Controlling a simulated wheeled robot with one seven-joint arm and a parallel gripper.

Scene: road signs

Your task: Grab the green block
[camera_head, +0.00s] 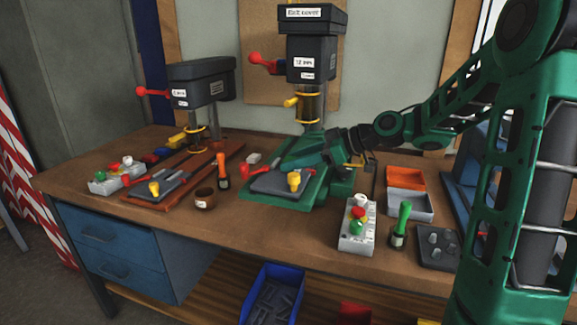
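No separate green block can be made out for certain. The drill press at centre has a green base (268,195) under a grey vise plate (272,183). Green parts also show around the end of my arm, and I cannot tell where gripper, press base and any block meet. My green arm reaches in from the right. My gripper (335,165) is at the right side of this press, low over its base. Its fingers do not stand out, so whether it is open or holds something is unclear.
A second drill press (200,85) and an orange-handled tool (221,170) are at left. The bench's front edge has bare room.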

